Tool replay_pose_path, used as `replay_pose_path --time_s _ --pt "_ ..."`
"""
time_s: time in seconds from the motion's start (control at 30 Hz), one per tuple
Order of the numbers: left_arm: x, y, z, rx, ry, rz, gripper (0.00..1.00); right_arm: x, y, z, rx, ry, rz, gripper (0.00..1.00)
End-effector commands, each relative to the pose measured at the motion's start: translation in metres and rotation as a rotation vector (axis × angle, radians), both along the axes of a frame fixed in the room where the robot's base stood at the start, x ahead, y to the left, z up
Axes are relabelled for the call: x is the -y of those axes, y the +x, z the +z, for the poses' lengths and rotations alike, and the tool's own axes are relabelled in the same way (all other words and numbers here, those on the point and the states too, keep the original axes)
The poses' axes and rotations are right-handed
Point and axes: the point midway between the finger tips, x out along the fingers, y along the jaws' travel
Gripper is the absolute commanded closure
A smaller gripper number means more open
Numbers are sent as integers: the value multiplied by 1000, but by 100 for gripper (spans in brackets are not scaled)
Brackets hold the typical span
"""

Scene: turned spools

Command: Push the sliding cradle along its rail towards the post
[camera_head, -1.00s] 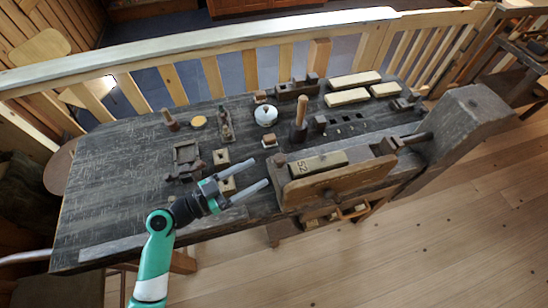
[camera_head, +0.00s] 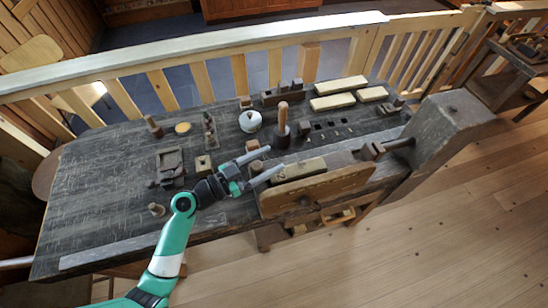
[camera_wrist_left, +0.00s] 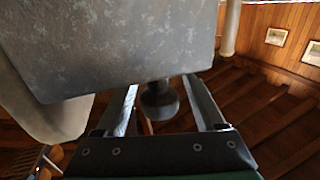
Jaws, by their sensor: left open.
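My left gripper (camera_head: 276,159) is open and empty. Its fingers point right, with the tips at the left end of a long pale block marked 52 (camera_head: 302,169) along the bench's front edge. I cannot tell whether they touch it. I cannot tell for sure which part is the sliding cradle; a dark wooden block (camera_head: 371,151) stands beyond the 52 block's right end, on the line of a dark rod (camera_head: 399,143). The rod meets a thick grey post-like timber (camera_head: 452,122) at the right. In the left wrist view, a dark round knob (camera_wrist_left: 160,101) shows between the fingers.
A tan board (camera_head: 318,190) fronts the bench (camera_head: 105,195). A dark upright piece with a wooden handle (camera_head: 282,128), a white round pot (camera_head: 250,122) and several pale blocks (camera_head: 340,102) stand behind. Grey slabs (camera_wrist_left: 120,45) fill the wrist view's upper left.

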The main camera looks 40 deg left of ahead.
Motion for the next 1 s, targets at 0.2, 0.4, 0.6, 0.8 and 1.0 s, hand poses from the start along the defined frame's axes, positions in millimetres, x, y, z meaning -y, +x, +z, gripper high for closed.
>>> replay_pose_path --time_s 0.2,0.4,0.6,0.8,1.0 --pt "0 0 0 0 0 -1 49 0 0 0 0 0 0 50" --pt "0 0 0 0 0 -1 85 0 0 0 0 0 0 50" --pt "0 0 0 0 0 -1 100 0 0 0 0 0 0 50" --pt "0 0 0 0 0 -1 100 0 0 0 0 0 0 50" --pt "0 0 0 0 0 -1 100 0 0 0 0 0 0 50"
